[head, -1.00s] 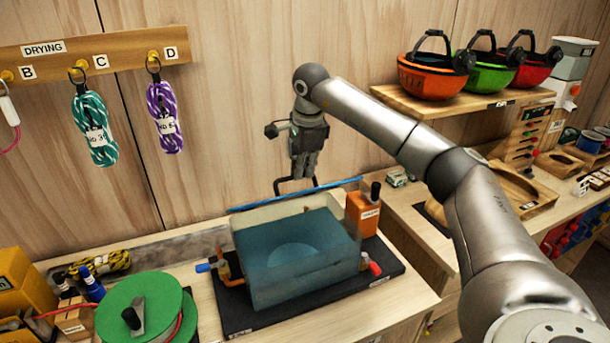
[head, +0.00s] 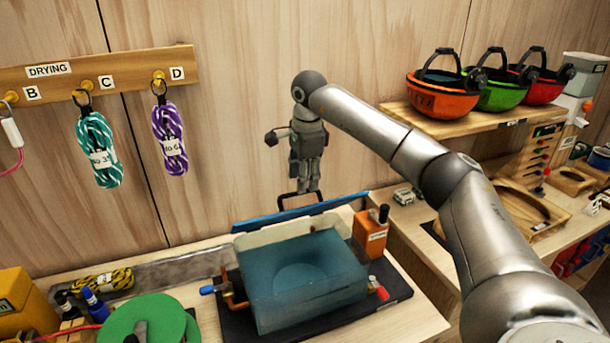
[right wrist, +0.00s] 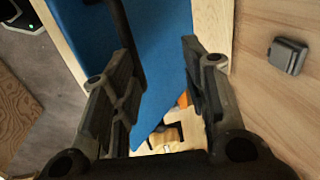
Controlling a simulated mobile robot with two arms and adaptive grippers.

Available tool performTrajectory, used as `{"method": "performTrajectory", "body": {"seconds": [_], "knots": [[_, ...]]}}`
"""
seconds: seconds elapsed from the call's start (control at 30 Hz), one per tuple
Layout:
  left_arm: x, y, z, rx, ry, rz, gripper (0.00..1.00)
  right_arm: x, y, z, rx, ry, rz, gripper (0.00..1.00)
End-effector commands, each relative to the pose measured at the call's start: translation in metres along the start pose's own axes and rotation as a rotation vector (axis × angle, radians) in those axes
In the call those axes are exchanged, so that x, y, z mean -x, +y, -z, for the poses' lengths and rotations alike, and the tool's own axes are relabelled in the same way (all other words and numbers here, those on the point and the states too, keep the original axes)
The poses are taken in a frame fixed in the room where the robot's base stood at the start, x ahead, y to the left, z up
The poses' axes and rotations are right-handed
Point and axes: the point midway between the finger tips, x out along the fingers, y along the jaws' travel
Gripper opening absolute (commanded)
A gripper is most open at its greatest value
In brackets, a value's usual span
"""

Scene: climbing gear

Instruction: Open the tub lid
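The tub (head: 305,290) is a clear box of blue liquid on a black base. Its blue lid (head: 335,205) stands raised at the tub's back edge, showing as a narrow tilted strip, with a black handle (head: 290,195) on its far side. My right gripper (head: 308,188) points down behind the tub, just above the handle. In the right wrist view, my right gripper (right wrist: 158,50) has its fingers apart, with the blue lid (right wrist: 160,60) beyond them. The handle (right wrist: 122,28) lies near the left finger; whether they touch is unclear. My left gripper is not visible.
An orange bottle (head: 370,232) stands behind the tub's right side. A green reel (head: 145,320) and a yellow rope coil (head: 102,281) are to the left. Rope bundles hang on the wall rack (head: 120,75). Helmets sit on a shelf (head: 470,115) at the right.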

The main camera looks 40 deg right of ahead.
Motion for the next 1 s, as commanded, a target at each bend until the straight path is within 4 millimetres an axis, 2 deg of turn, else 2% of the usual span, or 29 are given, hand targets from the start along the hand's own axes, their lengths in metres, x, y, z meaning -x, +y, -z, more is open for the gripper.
{"method": "performTrajectory", "body": {"seconds": [0.03, 0.17, 0.53, 1.0], "knots": [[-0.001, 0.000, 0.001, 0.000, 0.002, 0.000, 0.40, -0.006, 0.000, 0.000, -0.001, 0.004, -0.002, 0.32], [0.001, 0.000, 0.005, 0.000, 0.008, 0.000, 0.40, -0.004, 0.000, 0.000, 0.000, 0.005, -0.003, 0.32], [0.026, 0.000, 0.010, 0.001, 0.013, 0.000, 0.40, 0.018, -0.018, 0.000, -0.001, 0.003, -0.001, 0.32], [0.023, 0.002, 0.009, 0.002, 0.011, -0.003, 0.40, 0.042, -0.040, -0.001, 0.000, 0.001, 0.001, 0.32]]}}
